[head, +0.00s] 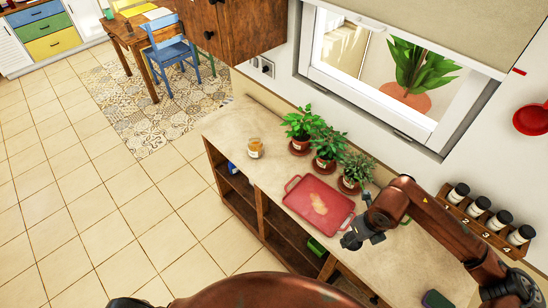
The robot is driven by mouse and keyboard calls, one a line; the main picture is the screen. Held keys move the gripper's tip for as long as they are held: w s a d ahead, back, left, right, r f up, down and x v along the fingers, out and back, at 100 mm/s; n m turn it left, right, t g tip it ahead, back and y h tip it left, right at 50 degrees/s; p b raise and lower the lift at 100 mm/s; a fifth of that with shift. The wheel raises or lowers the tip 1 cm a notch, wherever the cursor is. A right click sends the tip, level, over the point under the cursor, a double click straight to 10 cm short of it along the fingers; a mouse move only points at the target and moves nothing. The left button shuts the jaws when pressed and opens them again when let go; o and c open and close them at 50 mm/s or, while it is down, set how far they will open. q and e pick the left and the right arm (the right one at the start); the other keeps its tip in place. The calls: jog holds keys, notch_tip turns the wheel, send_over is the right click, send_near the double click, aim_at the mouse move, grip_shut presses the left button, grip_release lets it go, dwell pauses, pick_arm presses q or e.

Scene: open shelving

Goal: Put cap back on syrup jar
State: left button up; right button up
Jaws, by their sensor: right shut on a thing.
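The syrup jar (255,150), small and amber with a pale label, stands upright near the far left end of the counter. Whether its top is bare is too small to tell. My right gripper (352,241) is over the counter by the near right corner of the red tray, well to the right of the jar. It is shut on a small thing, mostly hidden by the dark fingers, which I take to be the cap. No cap shows lying on the counter.
The red tray (303,183) with a pale patch lies on the counter (268,185) between jar and gripper. Several potted plants (326,146) stand along the wall behind. A rack of numbered jars (478,224) is at right. The counter around the jar is clear.

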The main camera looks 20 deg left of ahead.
jog(key=n, duration=0.2)
jog(key=d+n, duration=0.1)
jog(key=n, duration=0.1)
jog(key=shift+d, duration=0.1)
jog(key=n, duration=0.4)
jog(key=shift+d+n+g+y+b, duration=0.3)
jog(key=shift+d+g+b, duration=0.05)
jog(key=shift+d+g, duration=0.05)
pick_arm(q)
jog(key=shift+s+f+b, duration=0.2)
jog(key=shift+f+b, duration=0.65)
jog(key=shift+f, duration=0.4)
pick_arm(e)
jog(key=d+n, duration=0.1)
jog(key=n, duration=0.6)
jog(key=d+r+n+g+h, duration=0.1)
jog(key=n, duration=0.5)
jog(key=d+n, duration=0.2)
jog(key=n, duration=0.5)
jog(key=shift+s+r+n+g, duration=0.3)
jog(key=shift+s+r+g, duration=0.05)
jog(key=shift+g, duration=0.05)
pick_arm(q)
jog(key=shift+c, duration=0.3)
